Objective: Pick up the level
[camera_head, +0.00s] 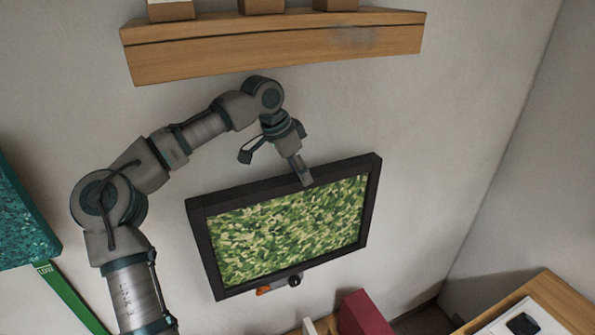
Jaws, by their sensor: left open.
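My left arm comes in from the lower left and bends over at the top. Its gripper (275,167) is open and empty, fingers pointing down, in front of the wall and by the upper edge of the screen. One finger overlaps the screen's frame in the picture; I cannot tell whether it touches. No thing is clearly a level. A long narrow green bar (72,299) with small pale lettering runs down the lower left edge, well away from the gripper; I cannot tell whether it is the level. My right gripper is not in view.
A black-framed screen (199,221) with a green mottled picture hangs on the wall. A wooden shelf (270,49) bearing several objects is above the arm. A teal textured thing (22,225) is at left. A red block (363,313) and a wooden surface (560,300) are low at right.

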